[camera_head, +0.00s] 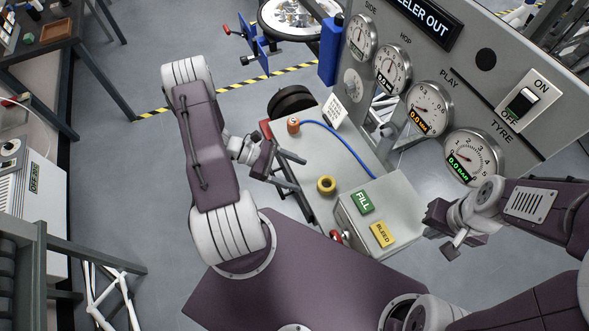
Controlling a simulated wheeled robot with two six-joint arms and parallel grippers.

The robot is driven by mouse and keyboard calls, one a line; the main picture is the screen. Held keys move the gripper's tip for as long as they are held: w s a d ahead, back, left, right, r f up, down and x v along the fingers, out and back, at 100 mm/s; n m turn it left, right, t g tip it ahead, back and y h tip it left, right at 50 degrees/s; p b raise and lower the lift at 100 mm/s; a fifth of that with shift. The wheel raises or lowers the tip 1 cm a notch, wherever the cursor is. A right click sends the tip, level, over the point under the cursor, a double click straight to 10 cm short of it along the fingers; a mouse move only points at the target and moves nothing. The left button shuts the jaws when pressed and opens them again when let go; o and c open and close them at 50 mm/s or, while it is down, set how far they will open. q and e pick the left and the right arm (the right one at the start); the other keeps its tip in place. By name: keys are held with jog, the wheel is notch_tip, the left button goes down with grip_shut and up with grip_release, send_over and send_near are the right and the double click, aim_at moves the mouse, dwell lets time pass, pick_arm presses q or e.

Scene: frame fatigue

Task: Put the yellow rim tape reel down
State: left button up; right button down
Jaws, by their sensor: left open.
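The yellow rim tape reel (326,185) is a small ring resting on the grey bench top (326,158), left of the FILL and BLEED box. My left gripper (291,173) is open and empty at the bench's left edge, its fingers pointing right. The reel lies a short way beyond the fingertips, apart from them. My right gripper (443,231) is over the right side, near the box and below the gauges. I cannot make out its finger gap.
A box with a green FILL button (363,202) and yellow BLEED button (382,234) stands right of the reel. The gauge panel (440,70) rises behind.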

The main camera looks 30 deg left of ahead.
pick_arm(q)
jog(key=s+d+r+m+g+y, duration=0.1)
jog(key=r+m+y, duration=0.4)
jog(key=m, duration=0.5)
jog(key=s+d+r+m+g+y, duration=0.1)
jog(key=s+d+r+m+y, duration=0.1)
jog(key=r+m+y, duration=0.4)
jog(key=s+m+y+b, duration=0.1)
jog(key=m, duration=0.3)
jog(key=shift+s+m, duration=0.3)
jog(key=shift+m, duration=0.1)
